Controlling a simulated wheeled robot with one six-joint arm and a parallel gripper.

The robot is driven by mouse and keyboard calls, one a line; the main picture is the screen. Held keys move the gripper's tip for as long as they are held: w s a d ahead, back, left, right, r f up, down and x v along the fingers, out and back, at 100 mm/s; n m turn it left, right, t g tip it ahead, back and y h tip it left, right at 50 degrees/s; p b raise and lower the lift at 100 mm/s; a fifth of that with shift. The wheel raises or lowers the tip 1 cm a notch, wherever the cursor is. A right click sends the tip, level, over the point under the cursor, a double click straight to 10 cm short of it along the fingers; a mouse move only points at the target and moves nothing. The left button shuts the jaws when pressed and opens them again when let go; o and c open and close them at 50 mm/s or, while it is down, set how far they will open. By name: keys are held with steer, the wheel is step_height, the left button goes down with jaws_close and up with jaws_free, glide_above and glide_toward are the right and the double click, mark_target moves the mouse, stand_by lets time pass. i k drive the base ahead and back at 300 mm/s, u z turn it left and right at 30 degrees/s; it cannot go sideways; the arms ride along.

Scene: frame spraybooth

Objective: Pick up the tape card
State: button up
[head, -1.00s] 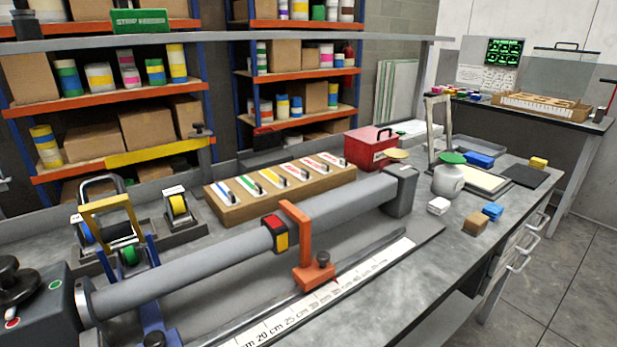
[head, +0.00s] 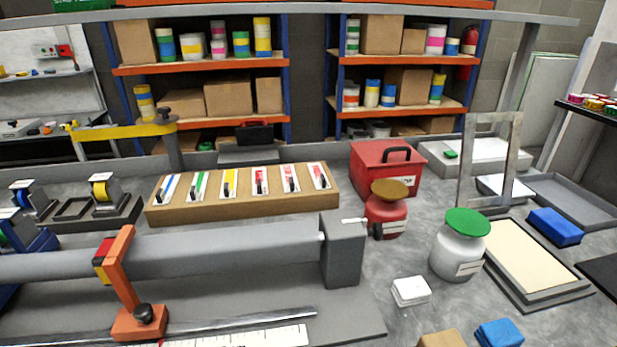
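Several white cards with coloured stripes and dark clips stand in a row on a long wooden block (head: 240,208) in the middle of the bench. From left to right are a blue-striped card (head: 168,187), a green one (head: 199,185), a yellow one (head: 230,183) and three with red (head: 260,181). None is plainly marked as the tape card at this size, so I cannot tell which one it is. My gripper is not in view.
A thick grey tube (head: 220,250) with an orange clamp (head: 122,270) lies in front of the block. A red toolbox (head: 385,172), a red pot (head: 386,215) and a white jar with a green lid (head: 457,256) stand to the right. Tape dispensers (head: 107,190) stand left.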

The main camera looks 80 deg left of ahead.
mark_target(228, 179)
steer(key=u, duration=0.05)
steer(key=i, duration=0.5)
steer(key=u, duration=3.95)
steer(key=i, duration=0.5)
steer(key=z, duration=0.05)
